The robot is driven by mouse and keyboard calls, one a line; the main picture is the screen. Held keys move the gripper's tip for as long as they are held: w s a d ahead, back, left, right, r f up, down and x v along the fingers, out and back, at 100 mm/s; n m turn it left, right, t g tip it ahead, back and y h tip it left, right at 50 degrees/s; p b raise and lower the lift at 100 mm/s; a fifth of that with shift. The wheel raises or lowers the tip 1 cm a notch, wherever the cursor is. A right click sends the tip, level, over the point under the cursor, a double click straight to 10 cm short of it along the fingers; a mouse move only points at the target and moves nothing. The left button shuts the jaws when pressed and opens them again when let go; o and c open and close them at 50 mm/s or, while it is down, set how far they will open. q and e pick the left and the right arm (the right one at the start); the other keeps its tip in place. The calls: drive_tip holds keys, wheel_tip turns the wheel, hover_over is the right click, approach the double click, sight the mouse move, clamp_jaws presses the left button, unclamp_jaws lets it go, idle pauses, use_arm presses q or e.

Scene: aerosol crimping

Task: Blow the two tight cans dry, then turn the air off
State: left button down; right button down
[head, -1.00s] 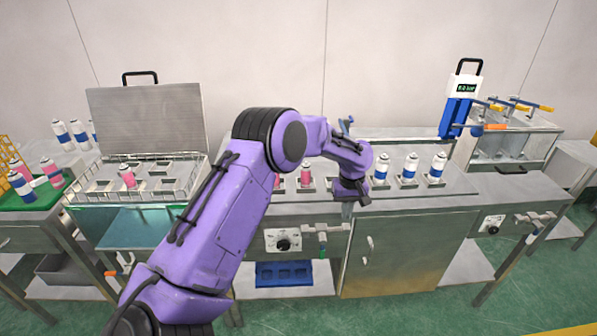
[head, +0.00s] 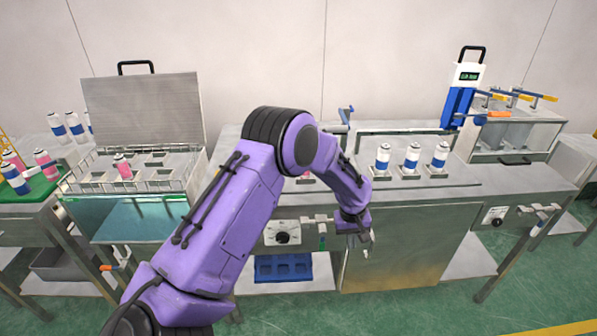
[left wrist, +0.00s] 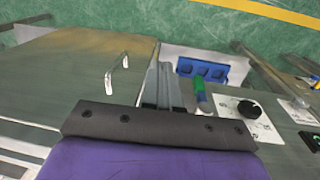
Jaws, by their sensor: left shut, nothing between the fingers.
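My left gripper (head: 364,243) is shut and empty, pointing down in front of the bench's front panel. In the left wrist view its fingers (left wrist: 162,88) lie together, just left of a green-handled valve (left wrist: 200,96). That valve also shows in the head view (head: 322,240), below the bench edge and left of the gripper, with a gap between. Three white-and-blue cans (head: 411,158) stand upright in a row on the bench, right of my arm. A pink can (head: 306,177) is mostly hidden behind my arm. I cannot tell which cans are the tight ones. My right gripper is out of view.
A round black knob (head: 283,238) sits on a front panel at left. A blue tray (head: 283,268) rests on the shelf below. A water bath (head: 138,222) with an open lid and a pink can (head: 122,167) stands left. A blue-handled fixture (head: 346,118) rises behind the arm.

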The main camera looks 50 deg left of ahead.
use_arm(q)
drive_tip(key=s+d+f+t+y+b, duration=0.1)
drive_tip(key=s+f+b, duration=0.3)
drive_tip(key=s+f, duration=0.8)
drive_tip(key=s+d+f+m+t+y+b, duration=0.1)
drive_tip(key=s+d+f+b, duration=0.2)
drive_tip(key=s+f, duration=1)
drive_tip(key=shift+s+b, duration=0.15)
drive_tip(key=shift+b, duration=0.75)
drive_tip(key=s+a+r+m+y, duration=0.1)
drive_tip(key=s+a+r+y, duration=0.1)
drive_tip(key=s, duration=0.7)
drive_tip(key=shift+s+a+r, duration=0.25)
drive_tip(key=shift+s+r, duration=0.1)
drive_tip(key=shift+r, duration=0.1)
